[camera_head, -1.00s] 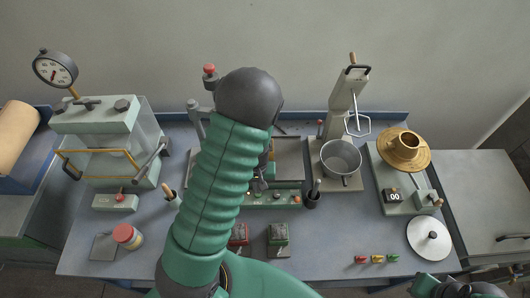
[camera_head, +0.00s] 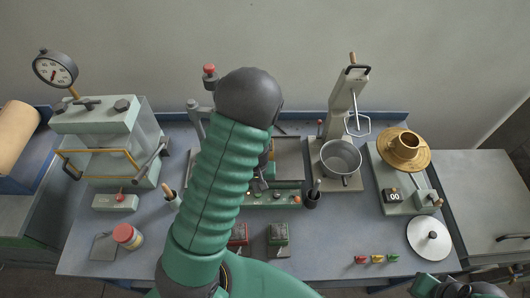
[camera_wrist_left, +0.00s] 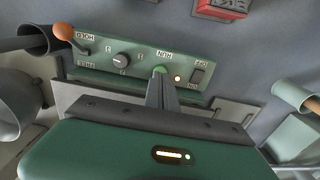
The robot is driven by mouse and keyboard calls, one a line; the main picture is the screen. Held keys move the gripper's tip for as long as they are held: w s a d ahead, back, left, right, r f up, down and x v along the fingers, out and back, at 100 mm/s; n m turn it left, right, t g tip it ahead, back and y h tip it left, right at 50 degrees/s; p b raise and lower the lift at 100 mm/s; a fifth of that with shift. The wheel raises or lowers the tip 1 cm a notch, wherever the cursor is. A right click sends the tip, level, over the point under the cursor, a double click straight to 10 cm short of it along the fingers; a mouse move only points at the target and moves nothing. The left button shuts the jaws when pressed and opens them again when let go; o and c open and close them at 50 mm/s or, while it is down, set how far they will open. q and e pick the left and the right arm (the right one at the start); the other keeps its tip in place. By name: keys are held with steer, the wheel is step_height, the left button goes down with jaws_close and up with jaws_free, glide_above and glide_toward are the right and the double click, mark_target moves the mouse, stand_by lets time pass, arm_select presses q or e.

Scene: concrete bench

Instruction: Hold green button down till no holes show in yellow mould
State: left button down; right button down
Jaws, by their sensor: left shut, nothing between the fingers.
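The green button (camera_wrist_left: 160,70) is on the green control panel (camera_wrist_left: 118,58), beside the RUN label in the left wrist view. My left gripper (camera_wrist_left: 161,80) is shut and empty, with its fingertips at the button, seemingly against it; how far the button is pressed I cannot tell. In the head view my left gripper (camera_head: 261,184) is over the panel (camera_head: 280,198), and my arm hides the button. A sliver of yellow (camera_head: 271,153), perhaps the mould, shows beside my arm; its holes cannot be made out.
On the panel are a black knob (camera_wrist_left: 121,60), an orange-tipped lever (camera_wrist_left: 64,32), a lit lamp (camera_wrist_left: 177,78) and a rocker switch (camera_wrist_left: 197,76). A metal pot (camera_head: 341,158) stands to the right. A gauge press (camera_head: 105,130) stands at the left.

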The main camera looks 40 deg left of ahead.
arm_select(q)
steer(key=shift+f+b, duration=0.9)
steer(key=shift+f, duration=0.15)
steer(key=shift+r, duration=0.15)
stand_by(4.6)
step_height(320, 180, up, 6)
steer(key=p, duration=0.6)
stand_by(0.3)
